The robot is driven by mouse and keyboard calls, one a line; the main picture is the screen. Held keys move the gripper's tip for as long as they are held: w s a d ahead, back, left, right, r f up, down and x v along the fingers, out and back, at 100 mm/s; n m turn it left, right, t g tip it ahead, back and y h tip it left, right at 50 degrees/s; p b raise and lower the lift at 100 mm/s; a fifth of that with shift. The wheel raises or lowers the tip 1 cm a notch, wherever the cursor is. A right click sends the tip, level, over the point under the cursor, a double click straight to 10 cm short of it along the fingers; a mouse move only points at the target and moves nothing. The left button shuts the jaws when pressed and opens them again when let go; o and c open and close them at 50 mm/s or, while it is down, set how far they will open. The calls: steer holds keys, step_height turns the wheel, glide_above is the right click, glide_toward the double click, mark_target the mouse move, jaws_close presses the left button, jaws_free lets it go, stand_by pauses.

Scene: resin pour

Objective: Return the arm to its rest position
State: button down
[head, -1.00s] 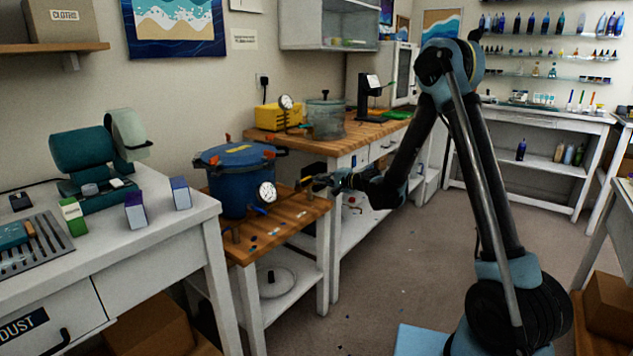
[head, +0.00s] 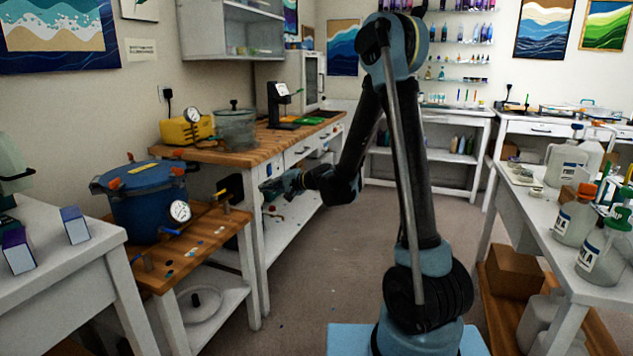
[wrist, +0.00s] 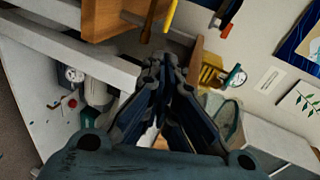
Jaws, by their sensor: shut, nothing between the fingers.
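My arm rises at the middle of the head view and bends down to the left. My gripper (head: 268,188) is at its end, near the front right edge of the wooden bench with the blue pressure pot (head: 152,203). In the wrist view my gripper (wrist: 160,68) shows its two dark fingers closed together, with nothing held between them. The pot stands upright on the bench, apart from the gripper.
A wooden-topped counter (head: 265,146) behind carries a yellow pump (head: 187,130) and a clear chamber (head: 236,128). A white table (head: 543,217) with bottles stands at the right, a white bench (head: 60,262) at the left. Open floor lies between.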

steer(key=s+d+n+g+h, duration=0.1)
steer(key=s+d+h, duration=0.2)
steer(key=s+d, duration=0.55)
steer(key=s+d+n+h, duration=0.1)
steer(key=s+d+h, duration=0.35)
steer(key=d, duration=0.75)
steer(key=s+d+n+g+h, duration=0.1)
steer(key=s+d+h, duration=0.1)
steer(key=s+d, duration=0.8)
steer(key=s+d+f+g+h, duration=0.1)
steer(key=s+d+f+h, duration=0.3)
steer(key=s+d, duration=0.8)
steer(key=shift+d+f, duration=0.5)
steer(key=shift+f, duration=0.2)
steer(key=shift+a, duration=0.1)
